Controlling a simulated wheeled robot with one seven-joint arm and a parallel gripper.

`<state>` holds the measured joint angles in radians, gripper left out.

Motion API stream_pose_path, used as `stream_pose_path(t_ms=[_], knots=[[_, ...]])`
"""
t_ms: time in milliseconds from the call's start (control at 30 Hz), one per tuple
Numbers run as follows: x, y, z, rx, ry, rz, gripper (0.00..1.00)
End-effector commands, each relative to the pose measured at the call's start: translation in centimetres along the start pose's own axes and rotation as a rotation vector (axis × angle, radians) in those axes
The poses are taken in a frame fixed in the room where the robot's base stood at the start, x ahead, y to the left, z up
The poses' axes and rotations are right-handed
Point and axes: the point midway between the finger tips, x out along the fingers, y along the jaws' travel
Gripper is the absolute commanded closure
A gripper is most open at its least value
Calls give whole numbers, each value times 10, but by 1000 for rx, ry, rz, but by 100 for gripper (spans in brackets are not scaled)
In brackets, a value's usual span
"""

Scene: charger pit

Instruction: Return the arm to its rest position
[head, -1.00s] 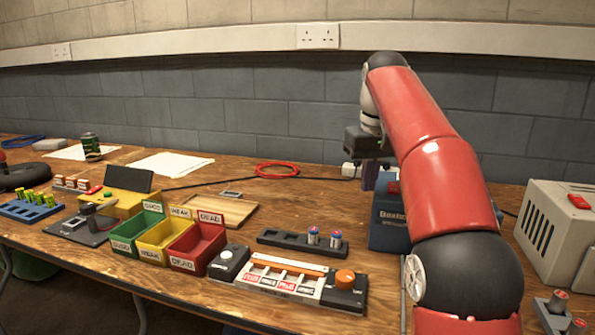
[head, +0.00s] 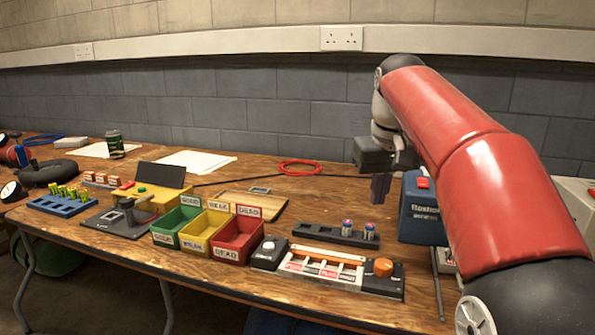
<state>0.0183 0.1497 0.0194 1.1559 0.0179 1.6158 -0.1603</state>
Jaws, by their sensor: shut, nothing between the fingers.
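My red and black arm reaches in from the right side of the head view. My gripper (head: 381,188) hangs at its end, fingers pointing down, shut with nothing held. It is above the back right part of the wooden bench (head: 330,205), just left of the blue box (head: 421,208) in the picture. The gripper's dark body hides part of the wall behind it.
A black holder (head: 318,235) with two batteries stands below the gripper in the picture. A beige box (head: 578,205) is partly behind my arm.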

Motion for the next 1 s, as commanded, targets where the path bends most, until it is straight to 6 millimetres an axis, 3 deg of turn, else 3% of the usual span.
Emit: stream_pose_path(t_ms=[167,267,500,700,833,1000], knots=[[2,-7,44,27,46,13,100],[11,-13,81,50,85,22,100],[61,-27,185,108,184,38,100],[111,-36,251,142,244,43,100],[131,-38,273,153,265,43,100],[139,-39,281,158,271,43,100]])
